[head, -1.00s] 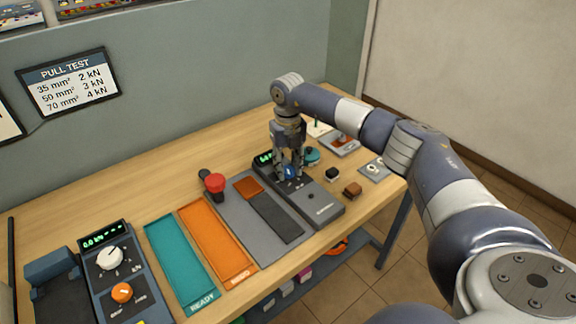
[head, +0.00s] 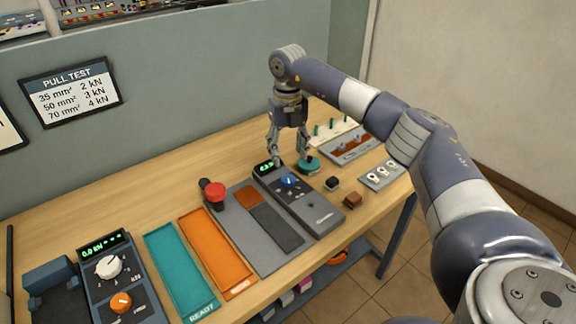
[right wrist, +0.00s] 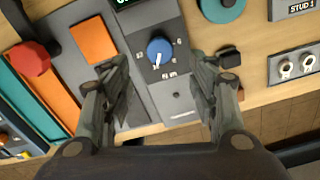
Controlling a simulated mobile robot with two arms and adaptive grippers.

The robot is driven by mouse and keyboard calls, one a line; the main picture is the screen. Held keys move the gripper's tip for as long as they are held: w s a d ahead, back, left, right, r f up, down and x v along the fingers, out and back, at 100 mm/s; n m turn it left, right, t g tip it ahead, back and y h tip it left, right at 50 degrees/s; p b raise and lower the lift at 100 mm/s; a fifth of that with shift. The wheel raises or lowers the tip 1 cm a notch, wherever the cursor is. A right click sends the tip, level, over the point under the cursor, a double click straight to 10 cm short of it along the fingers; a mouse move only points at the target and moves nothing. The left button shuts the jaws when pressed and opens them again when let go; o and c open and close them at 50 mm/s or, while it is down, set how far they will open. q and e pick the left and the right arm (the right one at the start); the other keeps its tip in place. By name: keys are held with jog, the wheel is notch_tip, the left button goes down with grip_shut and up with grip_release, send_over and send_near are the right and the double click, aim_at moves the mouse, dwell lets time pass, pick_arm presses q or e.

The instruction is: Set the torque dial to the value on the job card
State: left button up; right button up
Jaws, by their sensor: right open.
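The torque tester, a grey box with a green display (head: 266,165), stands on the bench with its blue dial (head: 289,181) uncovered. In the right wrist view the blue dial (right wrist: 160,50) has a white pointer aimed down and slightly left; the scale marks are too small to read surely. My right gripper (head: 290,158) is open and empty above the box, its fingers apart from the dial. In the right wrist view its fingers spread to either side below the dial. The display digits are not clear. No job card is identifiable. My left gripper is not in view.
A PULL TEST chart (head: 70,91) hangs on the wall. A red button (head: 215,193), orange tray (head: 217,255) and teal tray (head: 178,277) lie left of the box. A teal round piece (head: 308,165), small blocks (head: 352,200) and a stud plate (head: 381,174) lie right.

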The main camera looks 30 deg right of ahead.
jog(key=shift+r, duration=1.6)
